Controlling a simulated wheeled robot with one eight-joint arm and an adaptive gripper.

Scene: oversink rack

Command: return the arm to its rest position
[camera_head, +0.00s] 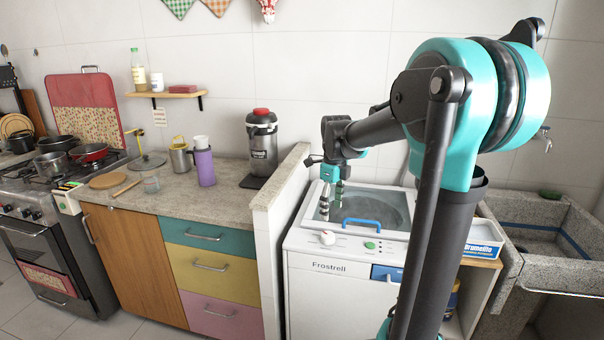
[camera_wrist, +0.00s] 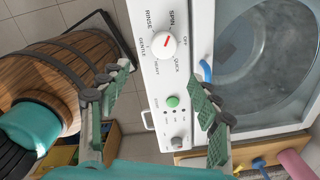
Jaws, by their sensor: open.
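My gripper (camera_head: 331,203) hangs over the front left part of the white washing machine (camera_head: 335,285), with its fingers pointing down. In the wrist view, its two green-padded fingers (camera_wrist: 160,85) stand wide apart with nothing between them. Behind them show the machine's control panel, a white dial (camera_wrist: 164,46) and a green button (camera_wrist: 172,101). My arm is bent, with its large teal joint high at the right of the head view and its forearm reaching left over the machine. How near the fingertips are to the panel is hard to tell.
A low tiled wall (camera_head: 270,205) stands left of the machine. Beyond it, the counter holds a purple bottle (camera_head: 205,167) and a coffee maker (camera_head: 262,142). A stone sink (camera_head: 560,245) and a blue-and-white box (camera_head: 482,249) are at right. The wall above the machine is bare.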

